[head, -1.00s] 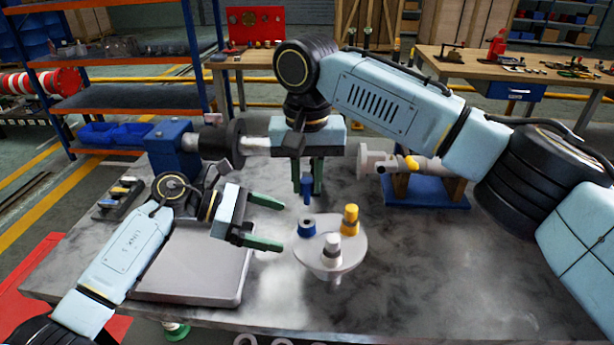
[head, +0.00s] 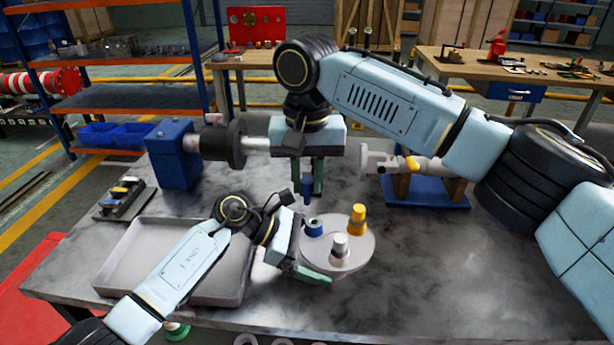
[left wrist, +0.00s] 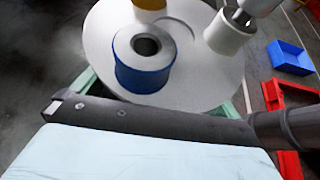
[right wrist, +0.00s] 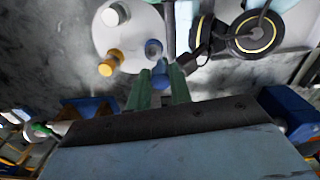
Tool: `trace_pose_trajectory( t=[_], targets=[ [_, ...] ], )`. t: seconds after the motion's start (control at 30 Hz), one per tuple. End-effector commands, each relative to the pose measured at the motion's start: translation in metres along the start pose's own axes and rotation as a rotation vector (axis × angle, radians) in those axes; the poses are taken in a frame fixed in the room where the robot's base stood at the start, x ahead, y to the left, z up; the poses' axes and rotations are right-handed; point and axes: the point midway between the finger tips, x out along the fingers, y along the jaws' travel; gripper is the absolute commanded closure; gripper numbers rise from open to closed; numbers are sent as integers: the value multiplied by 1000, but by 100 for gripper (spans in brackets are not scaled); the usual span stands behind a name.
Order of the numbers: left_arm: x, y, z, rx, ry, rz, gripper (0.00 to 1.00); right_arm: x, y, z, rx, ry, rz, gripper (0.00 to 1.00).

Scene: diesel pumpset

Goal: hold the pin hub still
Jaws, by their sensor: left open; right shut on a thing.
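The pin hub (head: 355,252) is a pale round disc standing above the table. It carries a blue sleeve with an open bore (head: 314,228), a yellow pin (head: 357,219) and a white pin (head: 339,247). My left gripper (head: 310,250) is open at the hub's left edge. In the left wrist view the disc (left wrist: 200,75) hides the fingertips, and I cannot tell whether they touch it. My right gripper (head: 308,180) points down above the blue sleeve, shut on a small blue piece (head: 307,190); this piece also shows in the right wrist view (right wrist: 160,74), apart from the sleeve.
A shallow grey tray (head: 120,262) lies left, under my left arm. A blue stand with a shaft (head: 174,155) is at the back left, and a pipe fitting on a blue base (head: 425,192) at the back right. The table's front right is clear.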

Motion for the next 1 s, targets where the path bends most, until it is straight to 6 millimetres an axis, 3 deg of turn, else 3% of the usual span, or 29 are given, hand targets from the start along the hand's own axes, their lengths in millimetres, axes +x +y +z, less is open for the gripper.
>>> trace_pose_trajectory(
  t=[0.1, 0.43, 0.93, 0.97, 1.0],
  targets=[
    [10, -3, -4, -5, 6, -9, 0, 0, 0, 0, 0, 0, 0, 100],
    [12, -3, -4, -4, 5, -6, 0, 0, 0, 0, 0, 0, 0, 100],
    [11, -2, -3, -3, 4, -6, 64, 0, 0, 0, 0, 0, 0, 100],
    [11, -2, -3, -3, 4, -6, 64, 0, 0, 0, 0, 0, 0, 100],
    [11, -2, -3, -3, 4, -6, 41, 0, 0, 0, 0, 0, 0, 100]
  ],
)
